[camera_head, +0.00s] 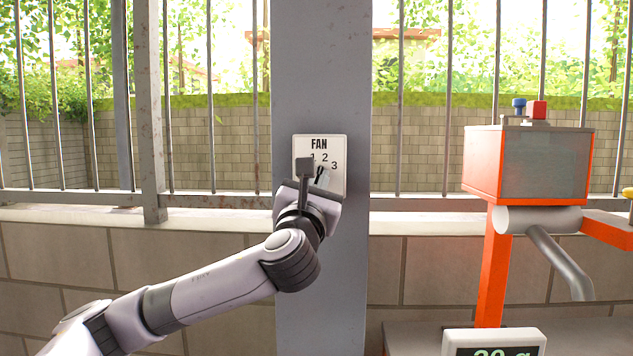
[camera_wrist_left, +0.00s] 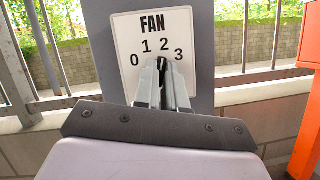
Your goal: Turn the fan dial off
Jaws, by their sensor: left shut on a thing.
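The white fan panel (camera_head: 336,147) is fixed to the grey post (camera_head: 320,60), with the word FAN at its top. In the left wrist view the panel (camera_wrist_left: 183,30) shows the numbers 0, 1, 2 and 3 in an arc. My left gripper (camera_head: 318,172) is at the panel, in front of its lower half. In the left wrist view the gripper's fingers (camera_wrist_left: 162,75) are close together, shut on the dial just below the numbers. The fingers hide most of the dial, so its exact setting is hard to tell. My right gripper is not in view.
An orange machine (camera_head: 482,260) with a grey-fronted box and red and blue buttons stands at the right. A scale display (camera_head: 494,342) is at the bottom right. A metal fence and low block wall (camera_head: 180,260) run behind the post. The space between post and machine is clear.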

